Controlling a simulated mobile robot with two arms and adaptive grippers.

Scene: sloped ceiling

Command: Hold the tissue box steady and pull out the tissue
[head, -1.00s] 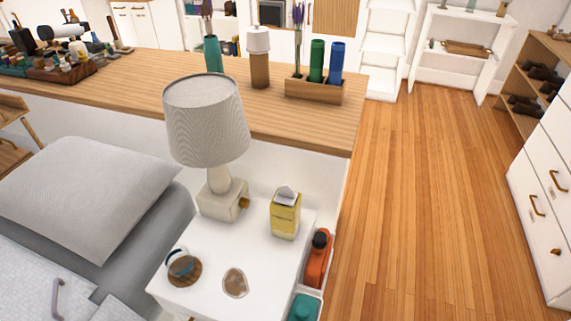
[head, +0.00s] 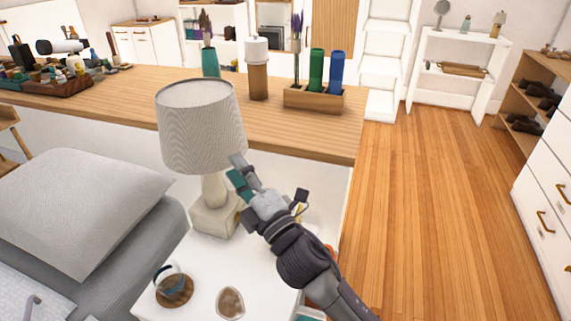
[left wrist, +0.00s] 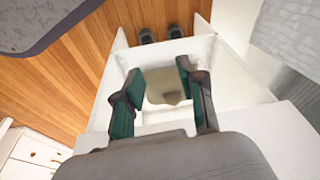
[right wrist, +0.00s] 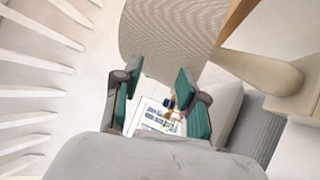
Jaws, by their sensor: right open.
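The yellow tissue box (head: 299,212) stands on the white nightstand (head: 205,262). In the head view my right gripper and forearm hide nearly all of it, and its tissue cannot be made out. My right gripper (head: 270,188) is above the nightstand beside the lamp, across the line of sight to the box. In the right wrist view its fingers (right wrist: 159,73) are spread and empty, with the lamp ahead. My left gripper is outside the head view. In the left wrist view its fingers (left wrist: 158,74) are spread and empty above a white open-topped compartment. Neither wrist view shows the box clearly.
A lamp with a grey shade (head: 200,125) stands close to my right gripper. A round wooden coaster (head: 175,292) with an item on it and a small dish (head: 230,303) lie at the nightstand's front. A wooden counter (head: 190,100) runs behind. The floor at right is clear.

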